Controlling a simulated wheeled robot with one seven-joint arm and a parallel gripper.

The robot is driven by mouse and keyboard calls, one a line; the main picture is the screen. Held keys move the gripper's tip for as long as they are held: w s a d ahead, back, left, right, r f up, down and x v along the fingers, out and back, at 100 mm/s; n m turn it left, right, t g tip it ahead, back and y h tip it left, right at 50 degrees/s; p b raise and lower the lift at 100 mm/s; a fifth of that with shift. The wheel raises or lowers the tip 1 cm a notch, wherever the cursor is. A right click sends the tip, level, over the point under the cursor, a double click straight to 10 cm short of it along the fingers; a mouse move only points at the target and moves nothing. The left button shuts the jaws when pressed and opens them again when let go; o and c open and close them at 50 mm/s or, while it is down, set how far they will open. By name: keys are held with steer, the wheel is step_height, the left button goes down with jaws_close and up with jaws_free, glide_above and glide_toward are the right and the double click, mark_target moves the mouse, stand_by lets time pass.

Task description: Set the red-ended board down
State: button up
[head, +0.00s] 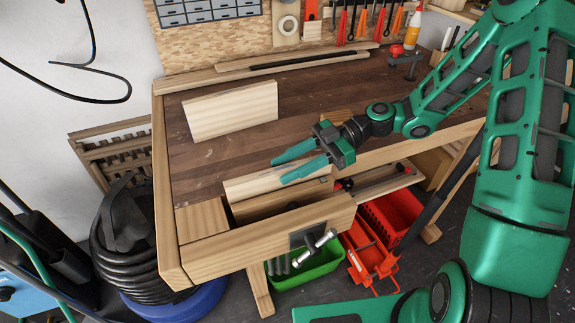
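Nothing shows between the fingers. It is above the front part of the bench, to the right and in front of the board, clearly apart from it.
A wooden vise (270,238) with a metal screw handle (318,241) juts from the bench front. Long strips (265,82) lie along the back, below a tool wall. Green (310,268) and red bins (392,215) sit below.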

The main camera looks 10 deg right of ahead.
steer(key=v, duration=0.7)
steer(key=shift+w+d+r, duration=0.1)
steer(key=shift+d, duration=0.2)
